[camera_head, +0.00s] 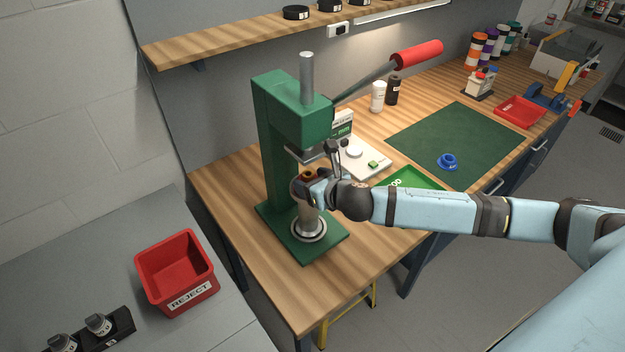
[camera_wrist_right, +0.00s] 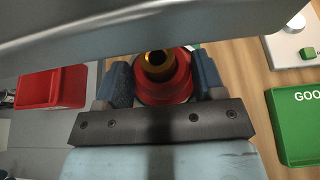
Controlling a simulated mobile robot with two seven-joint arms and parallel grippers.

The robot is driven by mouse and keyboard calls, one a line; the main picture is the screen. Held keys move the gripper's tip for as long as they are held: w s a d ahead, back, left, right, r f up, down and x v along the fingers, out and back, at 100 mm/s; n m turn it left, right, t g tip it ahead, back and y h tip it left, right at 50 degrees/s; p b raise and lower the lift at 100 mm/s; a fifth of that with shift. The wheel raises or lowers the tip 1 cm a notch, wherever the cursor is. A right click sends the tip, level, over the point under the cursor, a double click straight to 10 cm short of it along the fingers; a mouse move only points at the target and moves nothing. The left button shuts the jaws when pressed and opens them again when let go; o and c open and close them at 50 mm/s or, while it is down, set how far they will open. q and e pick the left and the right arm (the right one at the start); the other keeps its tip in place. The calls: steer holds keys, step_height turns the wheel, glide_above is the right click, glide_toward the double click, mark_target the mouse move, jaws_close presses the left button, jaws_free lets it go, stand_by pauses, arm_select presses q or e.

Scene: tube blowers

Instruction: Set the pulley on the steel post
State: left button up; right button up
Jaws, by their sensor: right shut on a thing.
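My right gripper (camera_head: 312,182) is shut on a red pulley with a brass-coloured centre. The red pulley (camera_wrist_right: 180,88) shows between the blue fingers (camera_wrist_right: 162,84) in the right wrist view. In the head view the fingers hide most of it. The steel post (camera_head: 310,222) stands on a round steel plate on the base of the green press (camera_head: 284,120). The gripper and pulley are at the post's upper end, under the press ram. Whether the pulley touches the post I cannot tell. My left gripper is not in view.
A blue pulley (camera_head: 447,163) lies on the green mat (camera_head: 480,135). A green tray (camera_head: 430,184) and a white scale-like device (camera_head: 362,160) are right of the press. A red reject bin (camera_head: 176,272) stands on the grey surface at left. The press's red handle (camera_head: 418,53) sticks out above.

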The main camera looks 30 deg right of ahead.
steer(key=o, duration=1.1)
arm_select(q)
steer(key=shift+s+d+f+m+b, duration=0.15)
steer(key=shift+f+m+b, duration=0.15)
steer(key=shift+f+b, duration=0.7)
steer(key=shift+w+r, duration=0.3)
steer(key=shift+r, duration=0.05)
arm_select(e)
steer(key=v, duration=1.3)
steer(key=shift+s, duration=0.4)
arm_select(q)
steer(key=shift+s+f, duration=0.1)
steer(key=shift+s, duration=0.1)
arm_select(e)
steer(key=shift+r, duration=0.1)
